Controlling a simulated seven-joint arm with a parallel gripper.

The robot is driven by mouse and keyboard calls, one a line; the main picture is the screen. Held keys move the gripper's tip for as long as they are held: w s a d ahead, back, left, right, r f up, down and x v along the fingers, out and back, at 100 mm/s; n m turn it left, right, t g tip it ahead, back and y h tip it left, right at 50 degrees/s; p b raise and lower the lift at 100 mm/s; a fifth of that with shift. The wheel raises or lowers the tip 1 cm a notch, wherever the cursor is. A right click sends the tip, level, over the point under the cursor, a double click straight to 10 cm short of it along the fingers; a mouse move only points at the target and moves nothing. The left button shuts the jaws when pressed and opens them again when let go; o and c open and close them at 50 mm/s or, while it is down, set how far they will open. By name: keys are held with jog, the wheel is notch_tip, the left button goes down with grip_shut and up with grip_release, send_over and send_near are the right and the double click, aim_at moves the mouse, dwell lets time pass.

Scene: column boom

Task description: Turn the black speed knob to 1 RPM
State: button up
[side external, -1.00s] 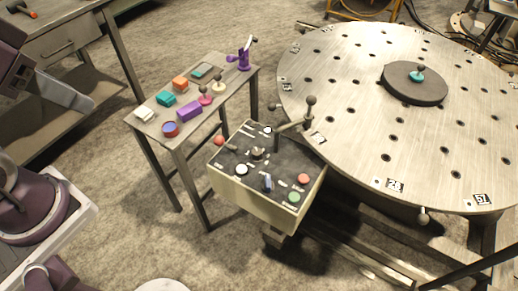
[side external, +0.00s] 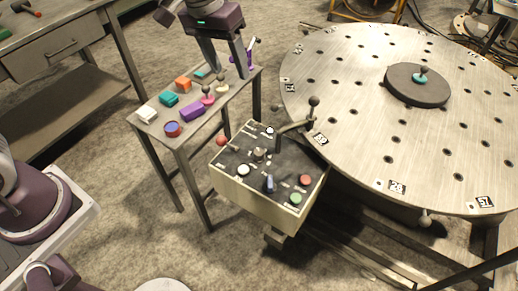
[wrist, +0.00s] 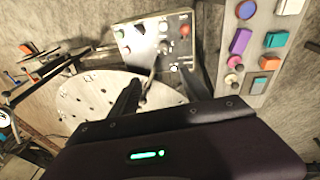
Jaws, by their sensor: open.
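The control box (side external: 245,188) has a dark sloped top panel carrying several controls. A dark knob with a pale, shiny top (side external: 259,154) sits near the panel's middle, and a dark bluish upright control (side external: 269,184) stands nearer its front edge. I cannot tell for sure which is the speed knob, and the RPM markings are too small to read. My gripper (side external: 229,73) is open and empty, fingers pointing down, above the far end of the narrow side table, up and left of the box. The panel also shows in the wrist view (wrist: 135,42), beyond my fingers.
The box also carries a red button (side external: 305,180), a green button (side external: 295,198), a white button (side external: 243,170) and a ball-ended lever (side external: 313,102). The narrow table (side external: 158,130) holds several coloured blocks. A large round steel table (side external: 350,120) stands right.

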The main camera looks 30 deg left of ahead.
jog(key=g, duration=0.1)
send_near(259, 152)
jog(key=shift+m+g+y, duration=0.4)
jog(key=shift+y, duration=0.4)
jog(key=f, duration=0.3)
jog(key=d+f, duration=0.1)
jog(key=f, duration=0.4)
jog(key=shift+w+d+f, duration=0.2)
jog(key=shift+w+f, duration=0.15)
jog(key=shift+f, duration=0.05)
grip_shut()
